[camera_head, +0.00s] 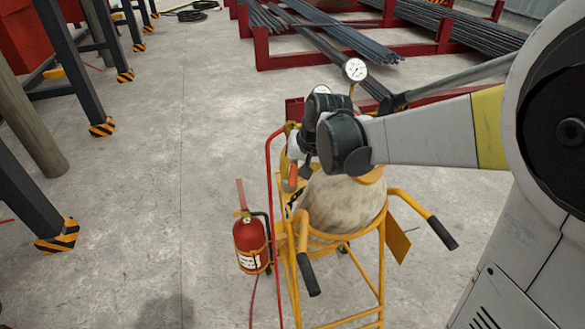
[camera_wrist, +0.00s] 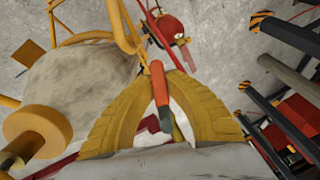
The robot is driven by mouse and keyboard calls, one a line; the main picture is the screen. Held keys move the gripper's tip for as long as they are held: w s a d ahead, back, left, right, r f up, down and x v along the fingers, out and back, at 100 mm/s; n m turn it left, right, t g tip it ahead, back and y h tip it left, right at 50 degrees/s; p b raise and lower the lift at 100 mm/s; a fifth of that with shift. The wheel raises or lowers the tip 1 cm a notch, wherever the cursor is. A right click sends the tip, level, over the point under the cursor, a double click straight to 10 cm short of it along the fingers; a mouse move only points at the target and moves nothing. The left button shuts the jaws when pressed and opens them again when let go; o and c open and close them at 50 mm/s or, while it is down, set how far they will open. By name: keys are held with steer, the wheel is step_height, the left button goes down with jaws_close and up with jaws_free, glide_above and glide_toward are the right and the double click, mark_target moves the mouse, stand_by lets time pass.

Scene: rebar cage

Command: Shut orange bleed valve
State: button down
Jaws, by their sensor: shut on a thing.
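The orange bleed valve (camera_wrist: 160,85) shows in the wrist view as an orange handle with a dark end, between the two curved yellow fingers of my gripper (camera_wrist: 150,74). The fingers are shut on it near their tips. In the head view the orange handle (camera_head: 293,176) hangs just below my wrist, beside the top of the pale tank. My gripper's fingers are mostly hidden there behind the dark wrist joint. The valve's body and mount are hidden.
The pale tank (camera_head: 341,200) stands in a yellow cart frame with black-gripped handles (camera_head: 442,233). A pressure gauge (camera_head: 355,70) rises behind my wrist. A red fire extinguisher (camera_head: 251,245) stands left of the cart. Rebar racks (camera_head: 340,48) lie behind.

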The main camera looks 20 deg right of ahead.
steer(key=shift+w+a+r+m+t+y+b, duration=0.55)
steer(key=shift+m+t+y, duration=0.2)
steer(key=shift+m, duration=1.3)
steer(key=shift+w+a+r+m+t+y+b, duration=0.4)
steer(key=shift+a+r+m+t+y+b, duration=0.25)
steer(key=shift+m, duration=1.45)
steer(key=shift+w+a+r+m+t+y+b, duration=0.4)
steer(key=shift+m+t+y, duration=0.45)
steer(key=shift+m, duration=1.2)
steer(key=shift+w+r, duration=0.1)
steer(key=shift+r, duration=0.05)
steer(key=c, duration=1.4)
jaws_free()
steer(key=v, duration=1.2)
